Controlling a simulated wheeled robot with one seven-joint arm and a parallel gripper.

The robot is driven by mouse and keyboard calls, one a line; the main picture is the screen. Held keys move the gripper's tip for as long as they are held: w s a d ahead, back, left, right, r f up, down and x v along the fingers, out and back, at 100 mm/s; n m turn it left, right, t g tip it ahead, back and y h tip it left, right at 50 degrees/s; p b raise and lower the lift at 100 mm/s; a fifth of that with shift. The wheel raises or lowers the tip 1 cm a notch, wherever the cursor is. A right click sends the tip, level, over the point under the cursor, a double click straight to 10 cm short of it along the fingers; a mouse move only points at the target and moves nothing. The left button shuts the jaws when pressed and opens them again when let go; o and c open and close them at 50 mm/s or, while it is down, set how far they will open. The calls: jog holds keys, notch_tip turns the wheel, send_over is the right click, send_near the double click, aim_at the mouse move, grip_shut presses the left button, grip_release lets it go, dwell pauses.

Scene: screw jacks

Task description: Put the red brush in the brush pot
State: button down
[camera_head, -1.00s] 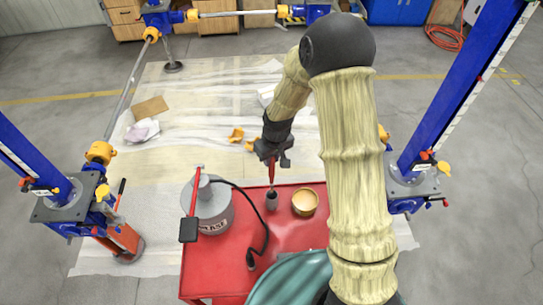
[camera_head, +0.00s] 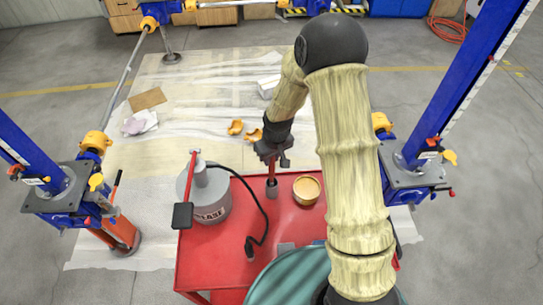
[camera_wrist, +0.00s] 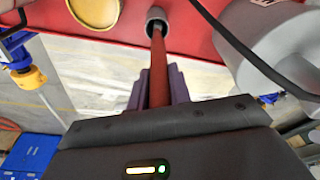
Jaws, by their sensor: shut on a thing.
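My gripper (camera_head: 272,160) is shut on the red brush (camera_head: 272,171) and holds it upright. The brush shows as a long red handle in the wrist view (camera_wrist: 158,70), between the dark fingers. The brush pot (camera_head: 272,190) is a small grey cup on the red table, directly under the gripper. In the wrist view the brush's far end is at the mouth of the pot (camera_wrist: 156,14) and appears to be inside it. How deep it sits is hidden.
On the red table (camera_head: 220,250), a grey canister (camera_head: 212,205) with a black hose stands left of the pot, and a tan-filled round tin (camera_head: 306,189) stands close on its right. Blue screw jacks (camera_head: 70,195) stand on both sides.

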jog(key=shift+f, duration=0.3)
jog(key=c, duration=1.2)
grip_release()
jog(key=shift+r, duration=0.15)
notch_tip(320, 180, up, 17)
jog(key=s+d+b, duration=0.1)
jog(key=s+b, duration=0.1)
jog(key=b, duration=0.1)
jog(key=shift+s+d, duration=0.15)
jog(key=shift+s, duration=0.1)
jog(key=s+d+f+m, duration=0.2)
jog(key=s+d, duration=0.2)
jog(key=s, duration=0.3)
jog(key=s+d+f+m+t, duration=0.1)
jog(key=s+d+m, duration=0.2)
jog(key=s+d, duration=0.2)
jog(key=s, duration=0.2)
jog(key=shift+s+d+f+h, duration=0.15)
jog(key=shift+s+f+h, duration=0.25)
